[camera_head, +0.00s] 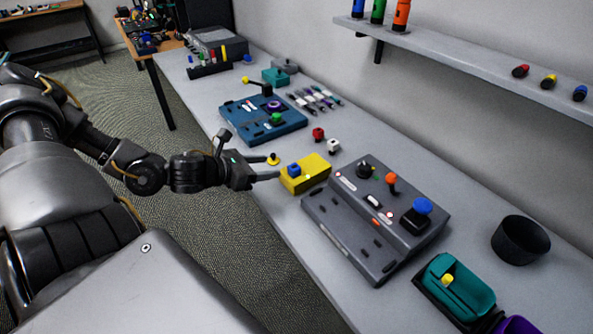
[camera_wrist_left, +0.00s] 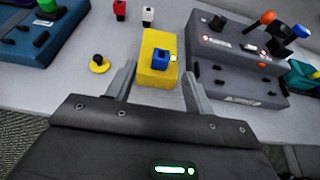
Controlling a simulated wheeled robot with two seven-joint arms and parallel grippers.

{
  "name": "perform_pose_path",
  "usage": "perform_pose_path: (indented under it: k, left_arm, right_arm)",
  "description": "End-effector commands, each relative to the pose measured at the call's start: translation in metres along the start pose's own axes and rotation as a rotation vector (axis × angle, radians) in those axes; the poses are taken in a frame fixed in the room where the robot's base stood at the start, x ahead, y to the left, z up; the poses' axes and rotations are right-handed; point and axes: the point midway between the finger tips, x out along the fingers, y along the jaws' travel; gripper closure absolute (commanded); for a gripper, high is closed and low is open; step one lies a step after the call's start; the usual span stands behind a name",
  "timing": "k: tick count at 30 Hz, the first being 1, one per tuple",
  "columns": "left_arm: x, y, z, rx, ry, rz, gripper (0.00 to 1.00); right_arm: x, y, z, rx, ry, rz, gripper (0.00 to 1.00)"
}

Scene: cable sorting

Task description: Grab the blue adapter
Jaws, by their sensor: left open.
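The blue adapter (camera_head: 294,169) is a small blue block on top of a yellow box (camera_head: 313,173) on the grey table. In the left wrist view the blue adapter (camera_wrist_left: 160,59) sits on the yellow box (camera_wrist_left: 158,38), ahead of and between my open fingers. My left gripper (camera_head: 267,168) is open and empty, just left of the yellow box in the head view. It also shows in the left wrist view (camera_wrist_left: 160,82), with one finger on each side of the near end of the box. My right gripper is not in view.
A grey control box (camera_head: 343,228) stands right of the yellow box. A blue panel (camera_head: 248,120) lies farther back. A small yellow knob piece (camera_head: 273,159) is close to my left gripper. Red (camera_head: 318,134) and white (camera_head: 333,146) pieces stand behind the yellow box.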

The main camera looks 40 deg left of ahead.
Motion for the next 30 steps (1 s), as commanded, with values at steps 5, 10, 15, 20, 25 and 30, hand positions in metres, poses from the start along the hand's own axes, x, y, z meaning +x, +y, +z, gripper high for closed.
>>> perform_pose_path:
  k: [5,10,15,20,25,30]
  left_arm:
    - [0.021,0.001,-0.003,-0.003,-0.008,0.002,0.47]
    - [0.038,0.003,-0.001,-0.007,-0.010,0.009,0.47]
    - [0.050,0.002,-0.001,-0.006,-0.006,0.006,0.47]
    - [0.053,0.002,-0.001,-0.005,-0.002,0.005,0.47]
    - [0.055,0.002,-0.001,-0.006,-0.002,0.007,0.47]
    - [0.070,-0.002,-0.001,-0.010,-0.007,0.006,0.47]
  right_arm:
    - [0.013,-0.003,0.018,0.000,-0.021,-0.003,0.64]
    - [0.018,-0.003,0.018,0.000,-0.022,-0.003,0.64]
    - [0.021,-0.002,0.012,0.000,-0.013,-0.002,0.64]
    - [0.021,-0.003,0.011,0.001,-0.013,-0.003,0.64]
    - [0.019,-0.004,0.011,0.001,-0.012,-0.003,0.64]
    - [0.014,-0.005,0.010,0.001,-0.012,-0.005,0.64]
